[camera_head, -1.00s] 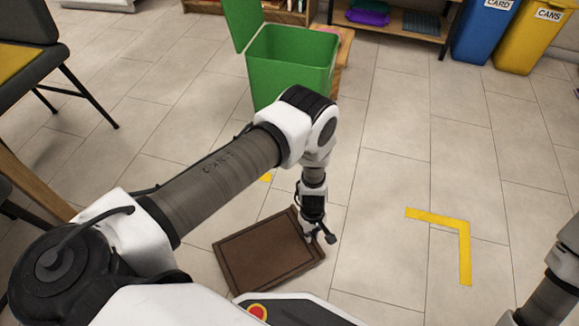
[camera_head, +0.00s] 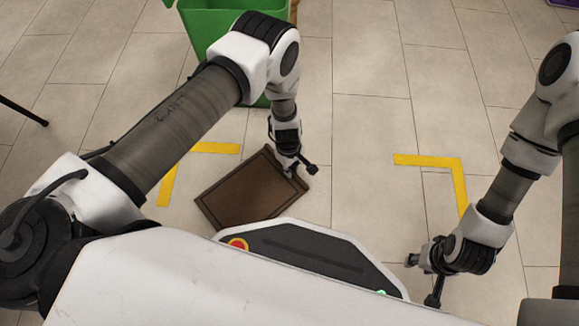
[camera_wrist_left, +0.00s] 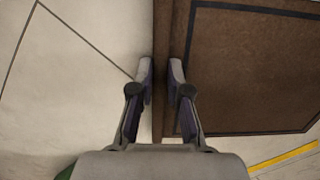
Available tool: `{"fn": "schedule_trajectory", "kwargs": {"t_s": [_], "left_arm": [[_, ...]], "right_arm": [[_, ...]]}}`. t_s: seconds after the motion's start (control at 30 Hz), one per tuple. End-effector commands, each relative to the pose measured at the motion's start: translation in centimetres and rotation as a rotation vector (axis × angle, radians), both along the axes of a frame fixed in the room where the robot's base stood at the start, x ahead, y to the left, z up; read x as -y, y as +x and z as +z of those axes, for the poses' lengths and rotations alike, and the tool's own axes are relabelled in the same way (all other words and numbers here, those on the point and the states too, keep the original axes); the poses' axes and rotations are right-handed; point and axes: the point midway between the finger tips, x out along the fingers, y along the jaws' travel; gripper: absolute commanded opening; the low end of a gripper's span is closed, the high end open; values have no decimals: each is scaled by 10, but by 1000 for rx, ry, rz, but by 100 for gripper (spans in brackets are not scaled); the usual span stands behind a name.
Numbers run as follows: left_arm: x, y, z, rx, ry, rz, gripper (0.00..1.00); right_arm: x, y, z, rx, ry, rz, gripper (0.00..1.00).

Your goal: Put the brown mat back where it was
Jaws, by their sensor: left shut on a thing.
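The brown mat (camera_head: 245,193) is a flat rectangle with a dark border line, low over or on the floor just in front of my base. It lies askew to the yellow floor marks. My left gripper (camera_head: 296,170) is shut on its edge at the far right corner side. In the left wrist view the mat (camera_wrist_left: 250,75) fills the right side, and its edge runs between the two fingers of the left gripper (camera_wrist_left: 160,75). I cannot tell whether the mat touches the floor. My right gripper (camera_head: 422,278) is open and empty at the lower right.
A yellow corner mark (camera_head: 167,185) is on the floor left of the mat, partly behind my left arm. Another yellow corner mark (camera_head: 458,180) is to the right. A green bin (camera_head: 215,30) stands beyond my left arm.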

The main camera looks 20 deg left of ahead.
Motion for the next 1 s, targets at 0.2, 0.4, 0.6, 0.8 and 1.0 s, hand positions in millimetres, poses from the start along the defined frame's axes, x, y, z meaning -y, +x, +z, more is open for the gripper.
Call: {"fn": "schedule_trajectory", "kwargs": {"t_s": [0.2, 0.4, 0.6, 0.8, 1.0], "left_arm": [[0, 0, -2, 0, 0, 0, 41], [0, 0, -2, 0, 0, 0, 41], [-1, 1, 16, 0, 0, 0, 41], [-6, 5, 69, 1, 0, 0, 41], [-10, 7, 110, -1, 0, 0, 41]], "right_arm": [[0, 0, -2, 0, 0, 0, 40], [0, 0, -2, 0, 0, 0, 40], [0, -1, 12, -2, 0, 2, 40], [-1, -2, 46, -6, 1, 8, 40], [-1, -3, 68, -8, 1, 11, 40]]}}
